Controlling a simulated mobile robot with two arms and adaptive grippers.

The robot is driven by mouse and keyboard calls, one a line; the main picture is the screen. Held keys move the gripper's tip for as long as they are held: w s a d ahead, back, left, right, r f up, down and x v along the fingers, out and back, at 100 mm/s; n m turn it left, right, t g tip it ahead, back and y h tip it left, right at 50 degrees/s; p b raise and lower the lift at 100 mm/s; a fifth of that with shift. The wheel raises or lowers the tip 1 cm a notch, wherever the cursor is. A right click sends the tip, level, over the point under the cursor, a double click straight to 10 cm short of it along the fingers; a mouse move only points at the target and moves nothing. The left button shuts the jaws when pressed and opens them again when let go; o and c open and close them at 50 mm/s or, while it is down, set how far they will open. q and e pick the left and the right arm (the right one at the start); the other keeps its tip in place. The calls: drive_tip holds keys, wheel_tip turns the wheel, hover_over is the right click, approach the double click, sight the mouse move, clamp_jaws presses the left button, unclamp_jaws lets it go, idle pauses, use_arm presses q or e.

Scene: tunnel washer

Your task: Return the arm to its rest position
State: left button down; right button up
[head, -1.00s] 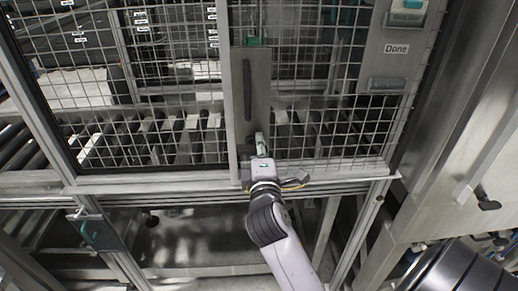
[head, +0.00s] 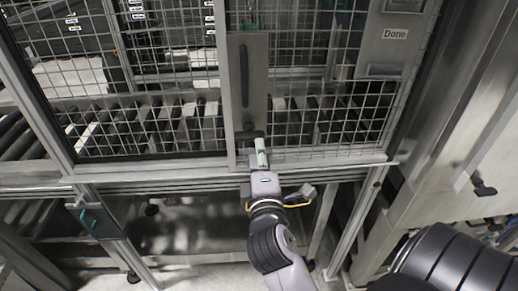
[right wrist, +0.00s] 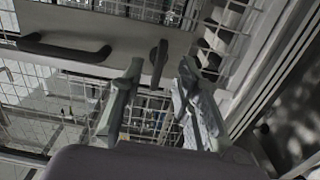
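My right gripper (head: 262,150) is in front of the mesh door's lower edge, just below the dark latch (head: 249,134). In the right wrist view its two fingers (right wrist: 161,85) stand apart with nothing held between them. The latch (right wrist: 158,62) shows beyond and between the fingertips there, and the gripper looks clear of it. The door's long dark handle (head: 244,75) runs up the metal plate above; it also shows in the right wrist view (right wrist: 65,48). My right arm reaches up from the bottom of the head view. My left gripper is not in view.
Wire mesh panels (head: 330,110) and a steel frame rail (head: 330,163) stand close in front of my gripper, with rollers behind. A panel marked "Done" (head: 396,34) is upper right. A steel cabinet (head: 470,140) stands at right. Open floor shows below the rail.

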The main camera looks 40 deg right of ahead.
idle(0.4)
drive_tip(key=w+a+f+g+y, duration=0.1)
drive_tip(key=w+a+f+y, duration=0.15)
drive_tip(key=f, duration=0.55)
drive_tip(key=w+a+f+n+y, duration=0.1)
drive_tip(key=a+f, duration=0.2)
drive_tip(key=f, duration=0.5)
drive_tip(key=w+a+f+g+y, duration=0.1)
drive_tip(key=a+f+y, duration=0.1)
drive_tip(key=f, duration=0.5)
drive_tip(key=s+a+f+m+g+y+b, duration=0.1)
drive_tip(key=s+a+f+g, duration=0.1)
drive_tip(key=f, duration=0.7)
drive_tip(key=s+a+f+g+y+b, duration=0.1)
drive_tip(key=s+a+f+y, duration=0.15)
drive_tip(key=f, duration=0.75)
drive_tip(key=s+f+m+g, duration=0.4)
drive_tip(key=s+f+g, duration=0.1)
drive_tip(key=s+f, duration=1.35)
drive_tip(key=s+d+f+m+g, duration=0.2)
drive_tip(key=s+f, duration=0.3)
drive_tip(key=s, duration=0.4)
drive_tip(key=s+d+f+m+g+b, duration=0.1)
drive_tip(key=s+d+f+m+g, duration=0.1)
drive_tip(key=s+f, duration=0.3)
drive_tip(key=s+d+m, duration=0.1)
drive_tip(key=s, duration=0.3)
drive_tip(key=shift+s+d+f+y, duration=0.15)
drive_tip(key=shift+s+y, duration=0.05)
drive_tip(key=shift+y, duration=0.1)
